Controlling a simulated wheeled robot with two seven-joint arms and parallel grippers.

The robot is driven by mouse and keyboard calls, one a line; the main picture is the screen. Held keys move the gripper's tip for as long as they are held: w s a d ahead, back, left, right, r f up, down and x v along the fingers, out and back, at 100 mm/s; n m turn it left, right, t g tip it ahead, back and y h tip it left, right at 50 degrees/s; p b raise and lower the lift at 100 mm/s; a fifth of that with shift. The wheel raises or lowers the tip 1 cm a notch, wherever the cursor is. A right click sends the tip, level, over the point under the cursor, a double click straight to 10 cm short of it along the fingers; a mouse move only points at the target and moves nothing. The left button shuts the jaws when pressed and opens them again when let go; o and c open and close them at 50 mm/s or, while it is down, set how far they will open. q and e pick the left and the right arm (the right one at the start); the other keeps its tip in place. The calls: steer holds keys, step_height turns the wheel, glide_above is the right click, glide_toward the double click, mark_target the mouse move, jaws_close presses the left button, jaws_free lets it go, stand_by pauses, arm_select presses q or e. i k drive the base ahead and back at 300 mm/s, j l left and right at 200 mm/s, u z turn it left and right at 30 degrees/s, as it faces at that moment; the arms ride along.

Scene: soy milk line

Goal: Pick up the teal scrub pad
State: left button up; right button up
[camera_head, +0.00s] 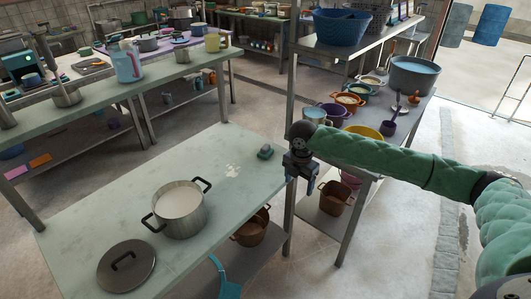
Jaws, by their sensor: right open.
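The teal scrub pad (265,151) lies on the pale worktop (110,190) near its right edge, beside a whitish smear. It is small and dark teal in the head view. My right gripper (301,187) hangs at the end of my green-sleeved arm, fingers pointing down. It is open and empty, to the right of the pad and nearer the camera, apart from it. It appears just past the worktop's right edge; its exact height is hard to tell. My left gripper is not in view.
A steel pot (178,209) of whitish liquid and a dark lid (127,266) stand on the worktop's near part. A metal shelf post (292,75) rises behind my right gripper. Shelves at right hold several pots and bowls. The worktop's middle is clear.

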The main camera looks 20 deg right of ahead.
mark_target(266, 152)
steer(key=i, duration=1)
